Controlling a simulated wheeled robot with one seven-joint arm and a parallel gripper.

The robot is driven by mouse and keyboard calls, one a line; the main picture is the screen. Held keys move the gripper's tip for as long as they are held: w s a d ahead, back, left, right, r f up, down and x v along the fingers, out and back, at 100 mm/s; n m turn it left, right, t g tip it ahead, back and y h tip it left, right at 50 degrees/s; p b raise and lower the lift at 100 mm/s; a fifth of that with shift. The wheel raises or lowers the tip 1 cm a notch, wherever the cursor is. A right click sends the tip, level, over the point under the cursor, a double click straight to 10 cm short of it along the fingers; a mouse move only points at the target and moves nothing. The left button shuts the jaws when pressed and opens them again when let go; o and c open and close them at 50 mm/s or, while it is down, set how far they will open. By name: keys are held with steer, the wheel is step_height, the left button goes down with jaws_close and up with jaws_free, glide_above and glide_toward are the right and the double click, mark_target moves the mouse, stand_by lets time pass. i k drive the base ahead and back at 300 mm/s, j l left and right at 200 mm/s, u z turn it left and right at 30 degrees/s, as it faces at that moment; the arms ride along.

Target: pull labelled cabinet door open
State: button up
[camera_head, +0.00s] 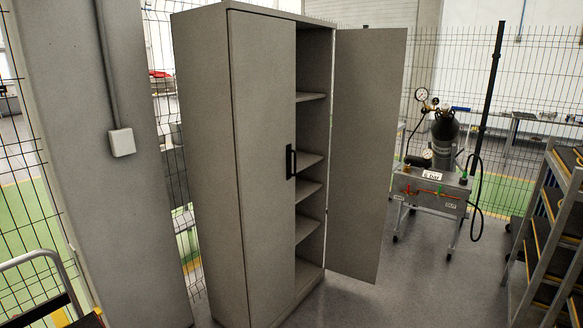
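A tall grey cabinet (206,150) stands left of the middle in the head view. Its left door (262,150) is shut and has a black vertical handle (291,162) at its right edge. Its right door (366,150) stands wide open, swung out to the right. Several shelves (309,190) show inside the open half, and those visible look empty. I can make out no label on either door. My gripper is not in view.
A wheeled cart (432,190) with a dark gas cylinder (445,127) and gauges stands to the right of the open door. A shelf rack (550,240) is at the right edge. A grey column (100,190) stands left of the cabinet. Floor (410,285) is clear in front.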

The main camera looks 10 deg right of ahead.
mark_target(262, 49)
steer(key=i+l+u, duration=0.35)
steer(key=i+l, duration=0.7)
steer(key=i+u, duration=0.1)
steer(key=i, duration=0.4)
steer(key=i+l+u, duration=0.15)
steer(key=i, duration=0.35)
steer(key=i+l+u, duration=0.1)
steer(key=i, duration=0.4)
steer(key=i+j+u, duration=0.1)
steer(key=i, duration=0.2)
